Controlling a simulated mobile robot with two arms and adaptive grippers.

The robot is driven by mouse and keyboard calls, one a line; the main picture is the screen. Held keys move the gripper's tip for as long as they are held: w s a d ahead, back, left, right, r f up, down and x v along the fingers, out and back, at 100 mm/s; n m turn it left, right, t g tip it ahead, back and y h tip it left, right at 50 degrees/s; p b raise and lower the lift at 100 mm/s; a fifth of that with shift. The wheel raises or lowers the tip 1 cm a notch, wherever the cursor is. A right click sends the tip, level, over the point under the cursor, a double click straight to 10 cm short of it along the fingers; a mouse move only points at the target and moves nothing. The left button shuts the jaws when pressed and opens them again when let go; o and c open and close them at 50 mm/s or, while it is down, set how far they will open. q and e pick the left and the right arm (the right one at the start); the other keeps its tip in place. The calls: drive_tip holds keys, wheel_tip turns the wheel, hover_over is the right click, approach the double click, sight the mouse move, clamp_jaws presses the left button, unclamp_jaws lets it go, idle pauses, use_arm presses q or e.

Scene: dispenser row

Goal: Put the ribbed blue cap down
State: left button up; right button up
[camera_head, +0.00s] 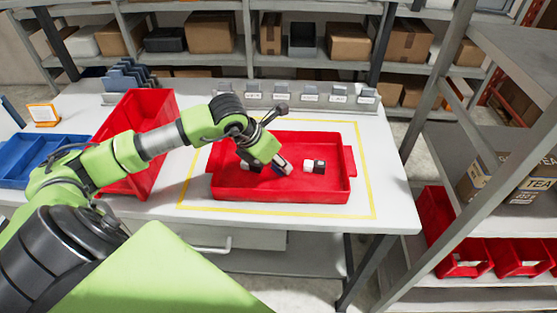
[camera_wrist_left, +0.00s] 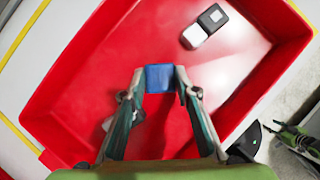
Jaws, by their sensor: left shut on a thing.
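The blue cap (camera_wrist_left: 160,78) is between the fingertips of my left gripper (camera_wrist_left: 160,82) in the left wrist view. The gripper is shut on it. In the head view my left gripper (camera_head: 279,167) points down into the red tray (camera_head: 315,192), left of its middle. The cap's ribs are too small to make out, and I cannot tell whether it touches the tray floor. The tray also shows in the left wrist view (camera_wrist_left: 90,65).
A black-and-white piece (camera_head: 314,166) lies in the tray to the right of my gripper. Another white piece (camera_wrist_left: 108,123) is partly hidden by a finger. A tall red bin (camera_head: 137,150) and a blue tray (camera_head: 40,160) stand left. Dispensers line the table's back edge.

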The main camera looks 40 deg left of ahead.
use_arm(q)
drive_tip(key=shift+f, duration=0.1)
drive_tip(key=o, duration=0.8)
drive_tip(key=shift+r, duration=0.25)
drive_tip(key=shift+b+v, duration=2)
drive_tip(key=shift+v, duration=3.9)
